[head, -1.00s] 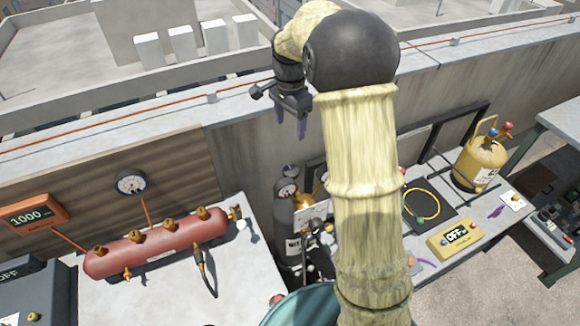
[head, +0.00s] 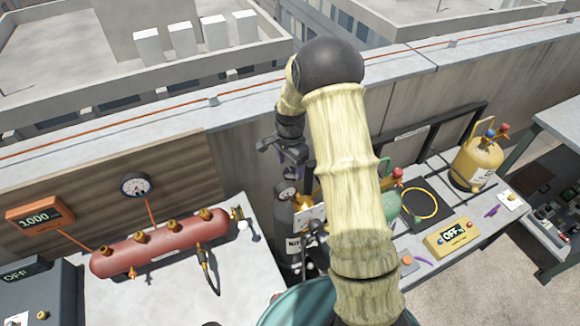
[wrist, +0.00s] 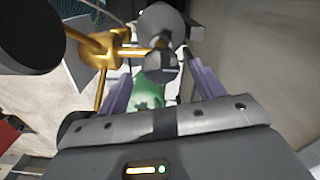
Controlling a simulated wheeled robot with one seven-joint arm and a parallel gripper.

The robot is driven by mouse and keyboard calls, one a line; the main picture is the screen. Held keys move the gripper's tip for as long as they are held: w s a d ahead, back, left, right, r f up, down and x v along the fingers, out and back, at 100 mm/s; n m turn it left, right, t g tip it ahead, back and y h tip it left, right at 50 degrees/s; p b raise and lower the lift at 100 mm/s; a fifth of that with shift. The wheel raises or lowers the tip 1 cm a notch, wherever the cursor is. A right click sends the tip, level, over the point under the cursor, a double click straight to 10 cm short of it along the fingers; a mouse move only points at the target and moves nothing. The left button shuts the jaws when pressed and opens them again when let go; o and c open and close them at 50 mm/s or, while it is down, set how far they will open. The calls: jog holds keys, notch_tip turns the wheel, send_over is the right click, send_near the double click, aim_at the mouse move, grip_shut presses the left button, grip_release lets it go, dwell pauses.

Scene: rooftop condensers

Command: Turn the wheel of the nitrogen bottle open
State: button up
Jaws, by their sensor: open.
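In the wrist view, brass regulator parts (wrist: 97,46) lie left of the fingers, and grey round parts (wrist: 161,64) show near the fingertips. A green surface (wrist: 148,88) shows between the fingers. I cannot tell for certain which part is the wheel.
The left bench holds a red manifold (head: 160,243), a dial gauge (head: 136,186) and an orange display (head: 40,215). The right bench holds a yellow OFF box (head: 452,239), a black mat (head: 430,203) and a yellow tank (head: 476,160). A wall (head: 250,160) stands close behind the bottle.

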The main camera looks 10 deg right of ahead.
aim_at(291, 174)
jog(key=shift+f, duration=1.25)
jog(key=c, duration=1)
